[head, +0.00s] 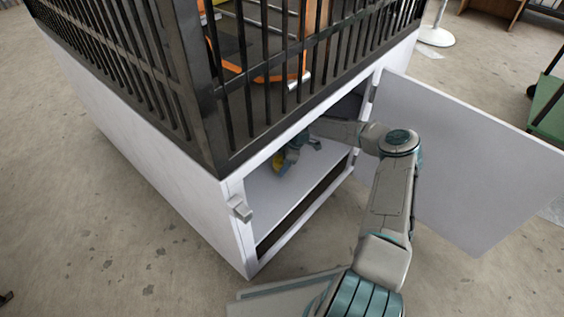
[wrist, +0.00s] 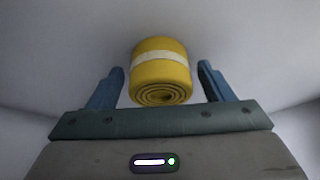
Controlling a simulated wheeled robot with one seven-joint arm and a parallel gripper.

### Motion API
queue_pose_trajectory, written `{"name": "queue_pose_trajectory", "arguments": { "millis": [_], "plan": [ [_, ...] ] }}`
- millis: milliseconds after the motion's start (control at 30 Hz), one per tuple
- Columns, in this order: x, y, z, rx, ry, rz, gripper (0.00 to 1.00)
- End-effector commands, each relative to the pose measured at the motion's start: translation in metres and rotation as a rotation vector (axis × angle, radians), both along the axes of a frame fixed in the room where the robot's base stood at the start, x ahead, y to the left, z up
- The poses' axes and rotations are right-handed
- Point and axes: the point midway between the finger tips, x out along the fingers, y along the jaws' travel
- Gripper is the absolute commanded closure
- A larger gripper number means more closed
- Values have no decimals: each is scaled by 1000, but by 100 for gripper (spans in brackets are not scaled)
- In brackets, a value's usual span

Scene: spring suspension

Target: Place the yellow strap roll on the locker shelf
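The yellow strap roll (wrist: 160,72) with a pale band shows in the wrist view between my two blue fingers. Its spiral end faces my wrist camera, and a gap shows on both sides, so the fingers look open and clear of it. In the head view my gripper (head: 290,152) is inside the open white locker (head: 232,205), low over the locker shelf (head: 278,196). A small bit of the yellow roll (head: 278,160) shows beside the gripper there. The roll appears to rest on the pale shelf surface, though its contact is partly hidden.
The locker door (head: 470,160) stands wide open to the right of my arm. A dark barred cage (head: 290,70) sits on top of the locker, close above the opening. A dark gap (head: 300,210) lies below the shelf.

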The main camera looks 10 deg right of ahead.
Motion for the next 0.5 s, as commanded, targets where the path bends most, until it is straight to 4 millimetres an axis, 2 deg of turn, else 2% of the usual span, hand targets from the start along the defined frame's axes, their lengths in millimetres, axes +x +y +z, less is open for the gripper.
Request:
{"name": "queue_pose_trajectory", "arguments": {
  "millis": [267, 367, 500],
  "plan": [
    [0, -1, 5, 0, 0, 0, 26],
    [0, -7, 20, -3, -1, -1, 26],
    [-2, -18, 50, -4, -2, 1, 26]
  ]
}}
